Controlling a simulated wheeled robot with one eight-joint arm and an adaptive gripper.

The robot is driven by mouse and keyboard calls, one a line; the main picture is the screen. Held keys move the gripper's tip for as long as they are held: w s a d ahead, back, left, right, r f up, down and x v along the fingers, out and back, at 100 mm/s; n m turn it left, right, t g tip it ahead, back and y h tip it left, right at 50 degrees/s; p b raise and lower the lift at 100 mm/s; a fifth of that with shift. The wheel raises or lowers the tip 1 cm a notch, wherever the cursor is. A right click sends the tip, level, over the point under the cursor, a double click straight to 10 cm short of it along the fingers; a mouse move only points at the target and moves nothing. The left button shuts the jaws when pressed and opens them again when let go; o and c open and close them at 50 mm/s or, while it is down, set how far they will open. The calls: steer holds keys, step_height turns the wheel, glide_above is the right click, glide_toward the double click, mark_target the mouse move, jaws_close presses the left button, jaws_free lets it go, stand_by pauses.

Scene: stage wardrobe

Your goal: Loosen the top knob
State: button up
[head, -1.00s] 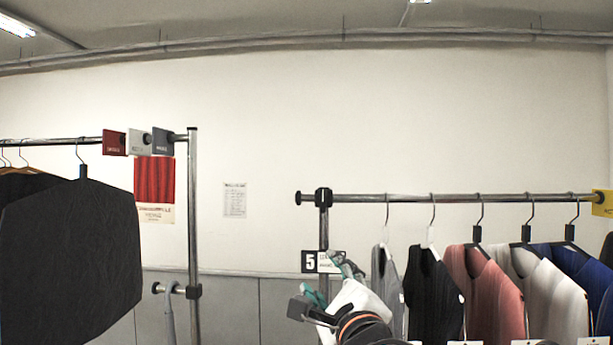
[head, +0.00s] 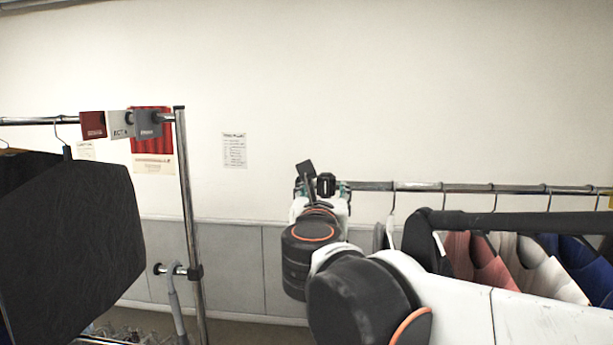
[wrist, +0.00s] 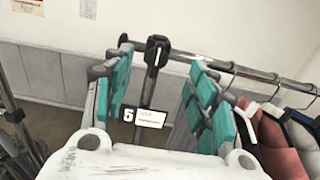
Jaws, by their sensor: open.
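The top knob, a black fitting (head: 326,185) at the top of the right rack's upright, shows at the end of the rail. My gripper (wrist: 161,56) is open, with one teal-padded finger on each side of the knob and upright. In the head view my gripper (head: 322,188) is at the rail's left end, its teal pads either side of the knob. Contact between pads and knob cannot be made out. My wrist hides the upright below in the head view.
Garments on hangers (head: 490,262) crowd the rail just right of my gripper, partly behind my arm.

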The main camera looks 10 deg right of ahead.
mark_target(325, 182)
steer(key=p+x, duration=0.3)
steer(key=x, duration=0.9)
steer(key=c, duration=1)
